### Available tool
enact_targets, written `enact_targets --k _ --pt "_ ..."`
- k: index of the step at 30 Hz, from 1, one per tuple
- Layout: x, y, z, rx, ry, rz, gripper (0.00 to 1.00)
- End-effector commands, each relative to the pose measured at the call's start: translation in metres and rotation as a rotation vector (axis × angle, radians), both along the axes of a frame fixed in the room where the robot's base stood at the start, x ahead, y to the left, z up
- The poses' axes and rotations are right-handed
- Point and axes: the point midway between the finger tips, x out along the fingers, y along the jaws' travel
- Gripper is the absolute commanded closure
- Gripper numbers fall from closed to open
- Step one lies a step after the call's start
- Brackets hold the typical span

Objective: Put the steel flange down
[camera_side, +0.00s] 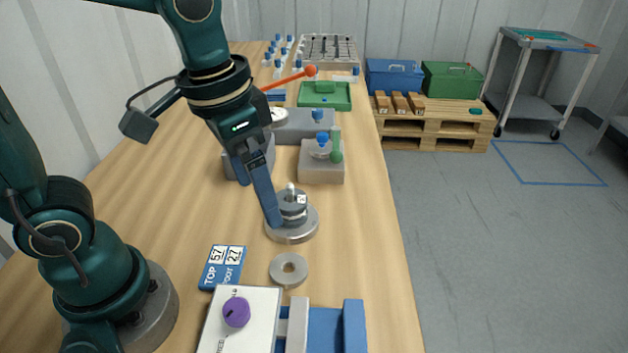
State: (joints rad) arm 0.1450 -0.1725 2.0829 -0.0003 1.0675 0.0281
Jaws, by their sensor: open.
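My gripper (274,214) is open and points down at a round steel stack near the middle of the table. The stack has a wide steel disc (292,235) at the bottom, with smaller grey round parts (293,207) and a pale stub on top. One blue finger shows at the left side of the stack; the other finger is hidden. I cannot tell whether the finger touches the stack. A flat grey ring (289,270) with a centre hole lies on the table in front of the stack. I cannot tell which round part is the steel flange.
A blue card (222,267) and a white box with a purple knob (236,312) are in front, beside a blue fixture (354,326). Grey blocks (321,170) and a green tray (325,96) stand behind the stack. The wooden table (372,230) is clear to the right.

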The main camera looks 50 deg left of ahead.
Motion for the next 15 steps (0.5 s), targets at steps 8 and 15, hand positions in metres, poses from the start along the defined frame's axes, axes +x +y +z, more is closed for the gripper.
enact_targets --k 8,15 --pt "-0.033 0.024 0.011 -0.027 -0.239 0.127 0.00" --pt "-0.043 0.030 0.008 -0.033 -0.325 0.170 0.00"
